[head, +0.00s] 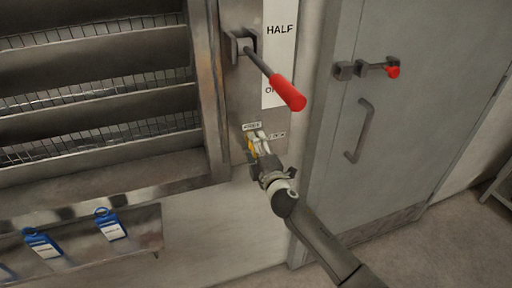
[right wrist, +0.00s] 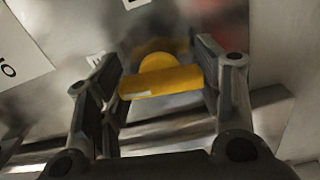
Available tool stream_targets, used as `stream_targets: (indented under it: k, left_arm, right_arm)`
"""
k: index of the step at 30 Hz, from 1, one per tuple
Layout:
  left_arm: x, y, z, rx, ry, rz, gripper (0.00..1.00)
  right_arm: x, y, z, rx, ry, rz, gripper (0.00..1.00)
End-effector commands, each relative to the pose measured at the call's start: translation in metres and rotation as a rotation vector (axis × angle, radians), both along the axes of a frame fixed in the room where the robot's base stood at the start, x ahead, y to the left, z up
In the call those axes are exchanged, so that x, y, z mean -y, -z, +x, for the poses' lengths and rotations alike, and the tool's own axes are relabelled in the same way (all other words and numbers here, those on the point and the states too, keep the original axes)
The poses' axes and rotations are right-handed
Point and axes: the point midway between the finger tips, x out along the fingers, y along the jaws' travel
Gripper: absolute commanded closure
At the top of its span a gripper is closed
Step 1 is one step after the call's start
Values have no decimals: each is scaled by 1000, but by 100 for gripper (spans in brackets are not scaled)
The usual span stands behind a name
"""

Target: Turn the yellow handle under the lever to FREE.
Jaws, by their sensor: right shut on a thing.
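The yellow handle (right wrist: 160,80) lies crosswise between the two fingers of my right gripper (right wrist: 160,90) in the right wrist view, its ends by the finger pads. In the head view the yellow handle (head: 251,145) shows small on the panel, partly hidden by my right gripper (head: 258,147). The lever (head: 272,77) with its red grip points down and right above it. Small labels (head: 252,126) sit around the handle; I cannot read FREE clearly. My left gripper is not in view.
A grey door (head: 405,110) with a bar handle (head: 361,130) and a red-tipped latch (head: 378,70) is at the right. Louvres (head: 95,80) fill the left. Blue tags (head: 109,224) hang on a ledge below. A HALF label plate (head: 279,45) stands beside the lever.

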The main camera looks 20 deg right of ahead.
Motion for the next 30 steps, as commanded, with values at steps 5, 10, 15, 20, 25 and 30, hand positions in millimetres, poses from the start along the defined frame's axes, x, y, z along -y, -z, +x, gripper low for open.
stream_targets:
  k: [5,10,15,20,25,30]
  left_arm:
    - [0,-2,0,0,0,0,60]
    - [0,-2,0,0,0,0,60]
    - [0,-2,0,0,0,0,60]
    - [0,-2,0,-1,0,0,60]
    - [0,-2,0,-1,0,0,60]
    - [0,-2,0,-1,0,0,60]
  right_arm:
    - [0,1,0,0,0,-76,64]
    - [0,1,0,1,0,-115,64]
    - [0,2,0,1,1,-130,64]
    - [0,2,0,1,1,-132,64]
    - [0,2,0,1,1,-132,64]
    - [0,2,0,2,0,-131,18]
